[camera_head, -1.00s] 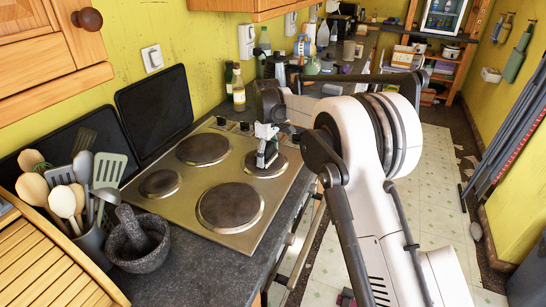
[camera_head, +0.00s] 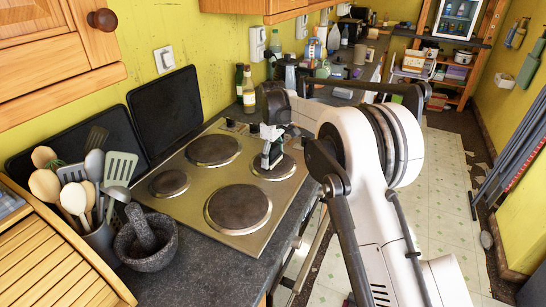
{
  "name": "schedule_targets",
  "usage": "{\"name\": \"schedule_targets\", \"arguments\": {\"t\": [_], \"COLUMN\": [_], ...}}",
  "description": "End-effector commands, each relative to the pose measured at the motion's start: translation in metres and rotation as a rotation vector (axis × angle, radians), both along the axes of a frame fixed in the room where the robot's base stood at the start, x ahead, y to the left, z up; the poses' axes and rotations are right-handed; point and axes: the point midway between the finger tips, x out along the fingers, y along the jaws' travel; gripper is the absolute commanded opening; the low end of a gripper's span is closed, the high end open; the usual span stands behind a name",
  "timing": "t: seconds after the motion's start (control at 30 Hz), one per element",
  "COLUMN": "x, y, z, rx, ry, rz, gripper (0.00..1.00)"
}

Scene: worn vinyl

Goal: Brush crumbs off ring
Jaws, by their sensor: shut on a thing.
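The steel hob (camera_head: 180,206) has dark round rings. One is at the front (camera_head: 238,209), one at the left (camera_head: 169,183), one at the back (camera_head: 213,150) and one at the right (camera_head: 285,170). My gripper (camera_head: 268,163) points down over the right ring and partly hides it. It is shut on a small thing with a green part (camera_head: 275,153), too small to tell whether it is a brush. I cannot tell whether this thing touches the ring. I cannot make out crumbs on any ring.
A pot of utensils (camera_head: 98,240) and a stone mortar with pestle (camera_head: 148,248) stand left of the hob. Bottles (camera_head: 249,95) stand behind it. Dark boards (camera_head: 165,108) lean on the wall. The counter strip in front (camera_head: 215,262) is clear.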

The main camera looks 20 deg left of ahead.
Motion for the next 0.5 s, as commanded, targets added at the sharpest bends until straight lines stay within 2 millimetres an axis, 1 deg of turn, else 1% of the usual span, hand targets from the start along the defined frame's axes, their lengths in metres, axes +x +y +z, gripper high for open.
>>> {"name": "schedule_targets", "arguments": {"t": [0.5], "x": [0.005], "y": [0.038], "z": [0.001], "rx": [0.0], "ry": [0.0], "rz": [0.002], "gripper": [0.49]}}
